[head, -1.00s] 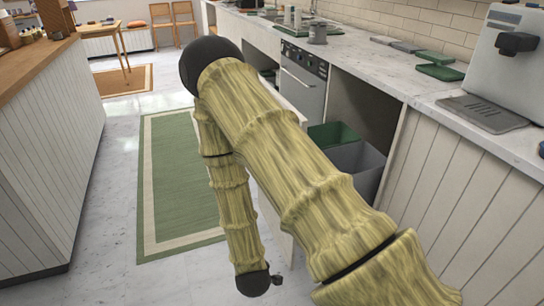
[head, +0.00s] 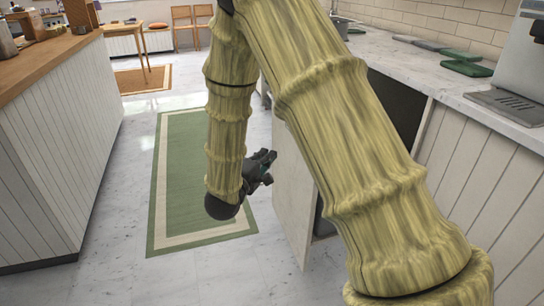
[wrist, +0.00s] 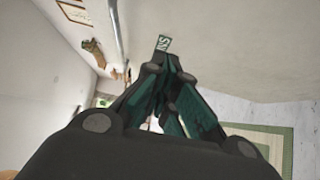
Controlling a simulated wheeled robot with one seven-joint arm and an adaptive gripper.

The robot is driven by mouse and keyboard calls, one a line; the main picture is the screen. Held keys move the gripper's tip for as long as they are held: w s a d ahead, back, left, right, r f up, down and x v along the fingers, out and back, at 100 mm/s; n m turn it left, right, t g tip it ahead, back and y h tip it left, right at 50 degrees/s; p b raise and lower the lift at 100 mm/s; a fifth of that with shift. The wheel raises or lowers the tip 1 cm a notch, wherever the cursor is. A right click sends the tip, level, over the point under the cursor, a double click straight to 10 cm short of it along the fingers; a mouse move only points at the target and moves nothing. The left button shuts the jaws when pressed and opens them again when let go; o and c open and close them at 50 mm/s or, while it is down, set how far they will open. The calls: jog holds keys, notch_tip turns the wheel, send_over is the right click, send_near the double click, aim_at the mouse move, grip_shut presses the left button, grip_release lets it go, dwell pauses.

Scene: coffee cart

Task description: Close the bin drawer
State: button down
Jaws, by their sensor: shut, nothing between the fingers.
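The bin drawer's white front panel (head: 293,190) stands out from the counter into the aisle in the head view. A dark opening shows behind it, and my arm hides the bins. My gripper (head: 268,160) is shut and empty, low on the aisle side of the panel, close to its outer face; I cannot tell whether it touches. In the wrist view the fingertips (wrist: 163,62) come together in front of a broad pale surface, probably the drawer front. A small green and white label (wrist: 163,43) shows just beyond the fingertips.
The counter (head: 450,80) runs along the right, with a coffee machine (head: 525,60) and green trays (head: 468,67) on it. A white panelled island (head: 50,140) stands on the left. The aisle floor with the green rug (head: 180,170) is free between them.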

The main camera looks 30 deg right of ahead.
jog(key=s+d+b+x, duration=0.1)
jog(key=s+b+x, duration=0.1)
jog(key=x, duration=0.9)
jog(key=shift+d+b, duration=0.3)
jog(key=shift+b, duration=0.45)
jog(key=shift+s, duration=0.1)
